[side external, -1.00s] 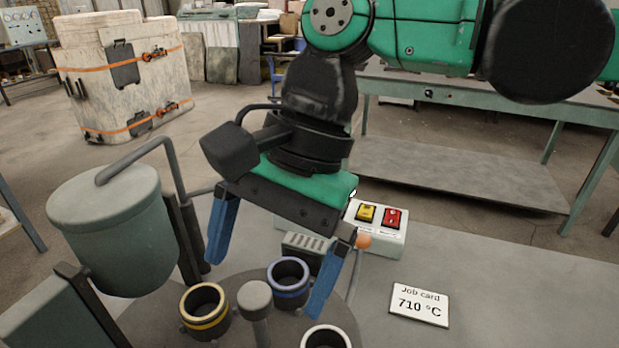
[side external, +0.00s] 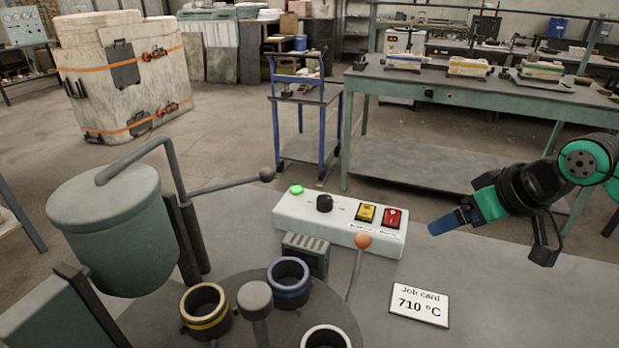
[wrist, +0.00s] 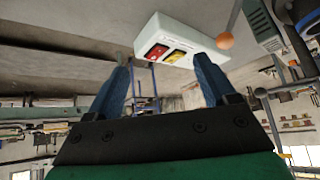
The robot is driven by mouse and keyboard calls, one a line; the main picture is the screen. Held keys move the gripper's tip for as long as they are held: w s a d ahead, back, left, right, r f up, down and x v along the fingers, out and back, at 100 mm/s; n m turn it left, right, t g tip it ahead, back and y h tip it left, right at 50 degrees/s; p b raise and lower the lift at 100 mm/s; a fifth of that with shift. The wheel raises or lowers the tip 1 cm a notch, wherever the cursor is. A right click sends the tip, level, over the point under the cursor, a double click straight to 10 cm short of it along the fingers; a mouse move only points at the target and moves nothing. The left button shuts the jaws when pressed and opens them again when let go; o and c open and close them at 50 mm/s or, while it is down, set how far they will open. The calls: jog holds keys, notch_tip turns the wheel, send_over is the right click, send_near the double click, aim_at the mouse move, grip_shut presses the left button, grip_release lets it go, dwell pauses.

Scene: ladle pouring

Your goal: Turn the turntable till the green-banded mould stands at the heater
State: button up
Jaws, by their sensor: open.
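The turntable (side external: 235,338) is a dark round plate at the bottom of the side view. On it stand a yellow-banded mould (side external: 205,312), a blue-banded mould (side external: 289,283) and a white-rimmed mould (side external: 326,338) cut off by the lower edge. A round-topped post (side external: 255,300) stands among them. I see no green band. A small finned grey block (side external: 306,254), perhaps the heater, stands just behind the blue-banded mould. My gripper (side external: 434,228) is at the right, well away from the turntable, fingers pointing left. In the wrist view my gripper (wrist: 160,63) is open and empty.
A white control box (side external: 338,222) carries a lit green lamp (side external: 296,189), a black knob, and yellow and red buttons. An orange-balled lever (side external: 362,241) rises beside the turntable. A grey lidded vessel (side external: 105,225) stands left. A job card (side external: 420,305) reads 710 °C.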

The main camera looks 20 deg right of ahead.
aim_at(240, 311)
jog(key=w+a+m+g+y, duration=0.1)
jog(key=a+m+g+y, duration=0.1)
jog(key=a, duration=0.4)
jog(key=w+a+m+g+y, duration=0.2)
jog(key=a+m+y, duration=0.2)
jog(key=a+y, duration=0.1)
jog(key=w+a+m+g+y, duration=0.1)
jog(key=a+m+g+y, duration=0.1)
jog(key=a, duration=0.5)
jog(key=shift+w+a+f+m+y, duration=0.1)
jog(key=shift+f+m+y, duration=0.05)
jog(key=shift+m+y, duration=0.35)
jog(key=shift+w+f+m+y, duration=0.15)
jog(key=shift+m+y, duration=0.25)
jog(key=shift+y, duration=0.2)
jog(key=a+m+g+y, duration=0.1)
jog(key=s+a+m+g+y, duration=0.1)
jog(key=a+g, duration=0.1)
jog(key=a+m+g+y, duration=0.1)
jog(key=a+y, duration=0.1)
jog(key=shift+s+f, duration=0.25)
jog(key=shift+f, duration=0.05)
jog(key=g+y, duration=0.1)
jog(key=s+g, duration=0.1)
jog(key=shift+s+a+f+m+g+y, duration=0.1)
jog(key=shift+a+f+m+g+y, duration=0.05)
jog(key=shift+a+m+g+y, duration=0.2)
jog(key=shift+x, duration=2.85)
grip_shut()
